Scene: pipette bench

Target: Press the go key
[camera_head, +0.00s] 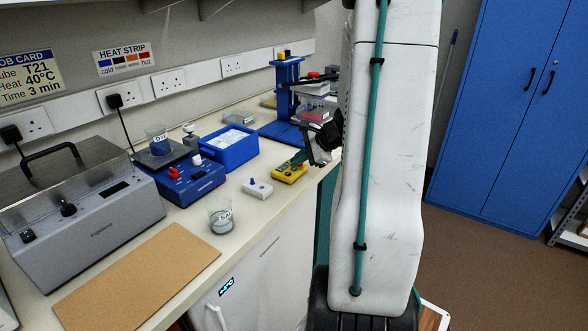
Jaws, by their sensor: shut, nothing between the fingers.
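A small yellow keypad box (288,173) lies near the front edge of the bench, with dark and coloured parts on its top. The key labels are too small to read, so I cannot tell which key is the go key. My gripper (301,159) is shut and empty, just above the far right end of the yellow box. I cannot tell whether its tips touch the box. A small white box with a blue button (256,188) lies to the left of the yellow box.
A blue tray (236,152) and a blue stand (288,95) stand behind. A blue device with a red knob (190,183), a glass beaker (221,217), a brown board (140,279) and a grey metal bath (80,200) are at left. My arm hides the bench's right end.

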